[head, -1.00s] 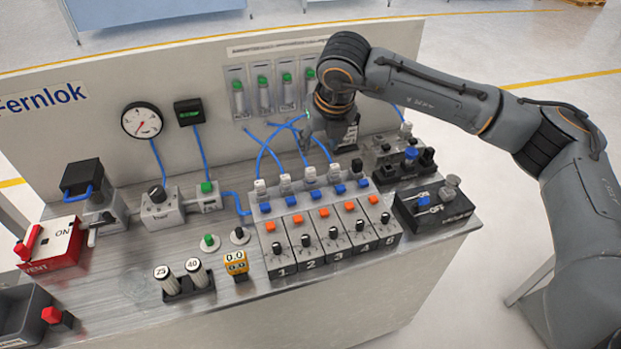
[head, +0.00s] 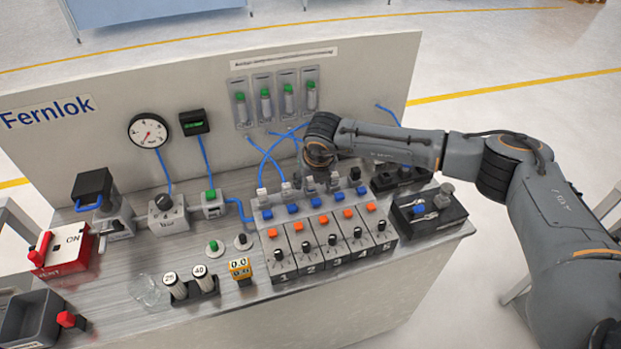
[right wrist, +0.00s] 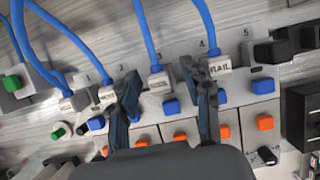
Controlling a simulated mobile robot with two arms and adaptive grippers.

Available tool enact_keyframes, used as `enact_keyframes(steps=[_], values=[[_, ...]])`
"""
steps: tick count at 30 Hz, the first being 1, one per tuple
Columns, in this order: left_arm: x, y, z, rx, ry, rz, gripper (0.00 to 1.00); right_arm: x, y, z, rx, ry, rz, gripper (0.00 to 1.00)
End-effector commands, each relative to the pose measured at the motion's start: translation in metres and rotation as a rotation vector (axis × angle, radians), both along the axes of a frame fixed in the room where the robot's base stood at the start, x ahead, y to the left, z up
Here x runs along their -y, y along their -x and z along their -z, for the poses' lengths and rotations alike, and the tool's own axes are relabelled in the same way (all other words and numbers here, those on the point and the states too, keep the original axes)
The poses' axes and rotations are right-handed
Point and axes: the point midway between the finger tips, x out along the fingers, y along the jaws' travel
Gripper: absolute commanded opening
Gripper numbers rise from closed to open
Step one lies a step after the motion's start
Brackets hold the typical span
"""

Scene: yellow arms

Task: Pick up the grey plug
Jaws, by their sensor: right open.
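Pale grey plugs with printed labels sit on blue hoses along the back of the numbered valve block (head: 330,260). In the right wrist view, one plug (right wrist: 160,85) lies between my gripper's fingers, and the plug labelled RAIL (right wrist: 219,66) is beside the right finger. My right gripper (right wrist: 159,72) is open above this row, fingers apart with nothing clamped. In the head view my wrist largely hides it. A grey round-topped piece (head: 444,194) stands in the black tray (head: 432,222) at right; I cannot tell which piece is the grey plug. My left gripper is not in view.
Blue hoses (head: 268,163) arch close around my right gripper. The upright back panel (head: 90,150) stands behind it. Orange and blue buttons and black knobs cover the valve block. A clear cup (head: 148,290) and a white-capped pair of cylinders stand at front left.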

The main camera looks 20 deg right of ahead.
Motion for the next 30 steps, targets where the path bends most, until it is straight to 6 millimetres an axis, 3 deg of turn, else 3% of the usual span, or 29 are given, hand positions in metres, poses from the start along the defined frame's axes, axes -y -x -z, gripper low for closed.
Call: enact_keyframes(steps=[8, 15, 25, 30], values=[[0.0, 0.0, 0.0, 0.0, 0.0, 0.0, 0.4, -0.001, -0.001, 0.003, 0.001, -0.001, -0.001, 0.46], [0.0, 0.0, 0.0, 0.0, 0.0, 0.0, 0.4, 0.0, -0.001, 0.003, 0.001, -0.001, -0.001, 0.0], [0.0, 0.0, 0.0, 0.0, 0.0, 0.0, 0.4, 0.0, -0.001, 0.001, 0.002, -0.001, -0.001, 0.0], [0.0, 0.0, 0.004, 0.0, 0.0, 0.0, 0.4, 0.0, -0.002, -0.009, 0.004, -0.002, -0.001, 0.0]])
